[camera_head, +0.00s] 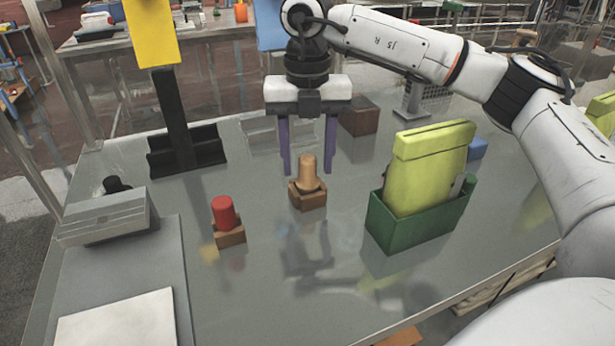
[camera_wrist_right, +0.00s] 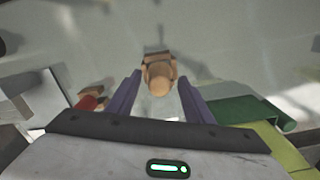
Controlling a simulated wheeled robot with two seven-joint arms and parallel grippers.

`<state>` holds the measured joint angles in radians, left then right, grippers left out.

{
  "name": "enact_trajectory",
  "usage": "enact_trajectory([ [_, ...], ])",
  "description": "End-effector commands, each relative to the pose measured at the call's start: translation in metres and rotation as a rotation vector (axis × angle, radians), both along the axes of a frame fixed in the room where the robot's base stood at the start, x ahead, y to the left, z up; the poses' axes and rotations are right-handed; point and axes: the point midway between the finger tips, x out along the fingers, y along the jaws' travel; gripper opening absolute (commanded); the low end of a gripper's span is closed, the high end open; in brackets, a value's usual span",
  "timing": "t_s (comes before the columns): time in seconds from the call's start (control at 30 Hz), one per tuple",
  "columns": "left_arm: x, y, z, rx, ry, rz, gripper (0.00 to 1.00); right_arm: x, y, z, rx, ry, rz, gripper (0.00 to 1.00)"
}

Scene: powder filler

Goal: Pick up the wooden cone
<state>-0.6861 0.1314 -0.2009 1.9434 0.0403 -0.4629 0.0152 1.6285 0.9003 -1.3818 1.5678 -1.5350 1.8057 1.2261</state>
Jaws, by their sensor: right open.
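The wooden cone (camera_head: 307,172) stands upright on a small brown wooden base (camera_head: 308,197) in the middle of the metal table. My right gripper (camera_head: 308,172) is open, with its two purple fingers pointing down, one to each side of the cone in the head view. In the right wrist view the cone (camera_wrist_right: 160,78) lies ahead, between and slightly beyond the fingertips of my right gripper (camera_wrist_right: 160,82). I cannot tell whether either finger touches it. My left gripper does not show.
A red cone (camera_head: 223,212) on a brown base stands to the left. A green bin (camera_head: 420,225) holding yellow-green packages (camera_head: 430,165) is at the right. A brown block (camera_head: 359,118) lies behind, and a black stand (camera_head: 188,140) is back left. The table's front middle is clear.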

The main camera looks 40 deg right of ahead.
Motion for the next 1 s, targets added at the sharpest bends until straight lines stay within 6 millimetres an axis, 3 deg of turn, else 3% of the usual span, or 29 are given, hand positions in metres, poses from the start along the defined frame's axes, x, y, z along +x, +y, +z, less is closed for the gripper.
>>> enact_trajectory([
  [0.2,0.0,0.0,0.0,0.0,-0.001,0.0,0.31,0.0,0.0,-0.001,0.001,-0.001,0.0,0.47],
  [0.5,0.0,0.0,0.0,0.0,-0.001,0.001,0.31,0.0,0.0,-0.001,0.001,-0.001,0.0,0.02],
  [0.77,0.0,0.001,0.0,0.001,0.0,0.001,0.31,0.001,0.0,0.003,0.001,-0.002,0.001,0.02],
  [1.0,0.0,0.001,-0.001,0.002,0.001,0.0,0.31,0.001,0.001,0.043,0.003,-0.005,0.001,0.02],
])
